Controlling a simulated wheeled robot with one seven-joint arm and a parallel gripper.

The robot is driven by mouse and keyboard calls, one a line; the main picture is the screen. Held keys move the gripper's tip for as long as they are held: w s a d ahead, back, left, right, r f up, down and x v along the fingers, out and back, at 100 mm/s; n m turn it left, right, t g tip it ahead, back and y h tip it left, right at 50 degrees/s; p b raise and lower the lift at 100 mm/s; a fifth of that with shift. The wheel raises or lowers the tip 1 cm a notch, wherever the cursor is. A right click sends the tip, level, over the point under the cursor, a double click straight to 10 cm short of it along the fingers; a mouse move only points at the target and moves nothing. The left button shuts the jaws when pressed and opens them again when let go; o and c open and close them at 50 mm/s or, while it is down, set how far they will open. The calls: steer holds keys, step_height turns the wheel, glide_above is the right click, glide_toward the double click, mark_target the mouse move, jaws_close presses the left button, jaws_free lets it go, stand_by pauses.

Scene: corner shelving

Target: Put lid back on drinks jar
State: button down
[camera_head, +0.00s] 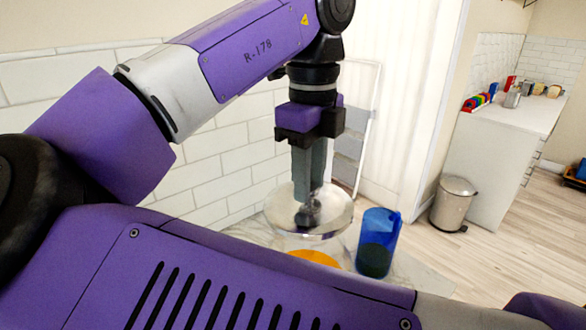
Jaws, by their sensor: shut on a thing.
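My gripper (309,190) points straight down and is shut on the dark knob of the round glass lid (335,218). The lid is roughly level. It is above the clear drinks jar (283,246), whose upper part shows just under the lid. Orange contents (315,258) show inside the jar. My own arm and body hide the lower part of the jar. I cannot tell whether the lid touches the jar's rim.
A blue pitcher (378,240) with dark contents stands close to the right of the jar on a pale counter (408,275). A tiled wall is behind on the left. A metal bin (454,204) and a white counter (497,150) are farther right.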

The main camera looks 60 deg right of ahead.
mark_target(308, 209)
steer(key=shift+f+b, duration=2.2)
steer(key=shift+b, duration=0.25)
steer(key=shift+f, duration=0.95)
steer(key=shift+p, duration=0.5)
steer(key=shift+f+p, duration=0.2)
steer(key=shift+p, duration=0.35)
stand_by(0.7)
steer(key=c, duration=1)
jaws_free()
steer(key=o, duration=0.5)
